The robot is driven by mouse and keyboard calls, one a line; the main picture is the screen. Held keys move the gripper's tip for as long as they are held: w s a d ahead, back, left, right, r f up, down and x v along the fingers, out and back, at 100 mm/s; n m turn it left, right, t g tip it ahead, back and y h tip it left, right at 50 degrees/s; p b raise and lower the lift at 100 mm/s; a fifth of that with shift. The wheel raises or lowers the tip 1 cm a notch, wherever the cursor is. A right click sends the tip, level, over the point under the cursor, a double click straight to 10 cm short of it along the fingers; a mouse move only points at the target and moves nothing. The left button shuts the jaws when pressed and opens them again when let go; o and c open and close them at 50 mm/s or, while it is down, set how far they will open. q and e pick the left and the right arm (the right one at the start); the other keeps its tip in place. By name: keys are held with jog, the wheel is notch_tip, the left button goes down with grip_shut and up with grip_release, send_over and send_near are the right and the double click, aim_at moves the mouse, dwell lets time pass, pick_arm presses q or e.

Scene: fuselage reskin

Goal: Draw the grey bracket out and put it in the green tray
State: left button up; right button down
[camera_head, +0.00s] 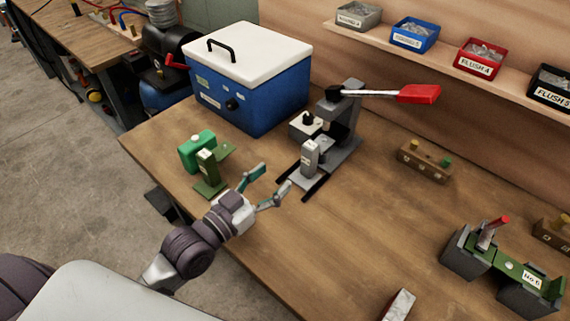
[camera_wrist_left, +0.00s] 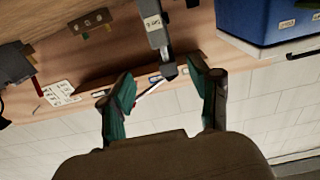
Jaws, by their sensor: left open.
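The grey bracket (camera_head: 311,157) is a small upright piece with a white label, standing at the front of the grey press (camera_head: 343,125). In the left wrist view a labelled grey upright (camera_wrist_left: 155,28), seemingly the bracket, lies ahead of the fingers. My left gripper (camera_head: 272,181) is open and empty, just left of and in front of the bracket, apart from it. Its fingers also show in the left wrist view (camera_wrist_left: 163,95). A green box-like thing (camera_head: 194,153) and a green labelled upright (camera_head: 208,170) stand left of the press. I cannot tell whether either is the green tray. My right gripper is out of view.
A wooden block with pegs (camera_head: 425,162) and a green No.6 fixture (camera_head: 507,269) are at right.

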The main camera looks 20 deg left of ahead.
aim_at(306, 149)
pick_arm(q)
jog(key=p+x, duration=0.2)
jog(key=x, duration=1.1)
jog(key=shift+w+d, duration=0.1)
jog(key=shift+w, duration=0.1)
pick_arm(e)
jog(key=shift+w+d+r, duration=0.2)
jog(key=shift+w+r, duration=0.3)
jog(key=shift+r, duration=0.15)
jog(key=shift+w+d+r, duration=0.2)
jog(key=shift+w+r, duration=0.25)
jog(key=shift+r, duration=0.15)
pick_arm(q)
jog(key=c, duration=1)
grip_shut()
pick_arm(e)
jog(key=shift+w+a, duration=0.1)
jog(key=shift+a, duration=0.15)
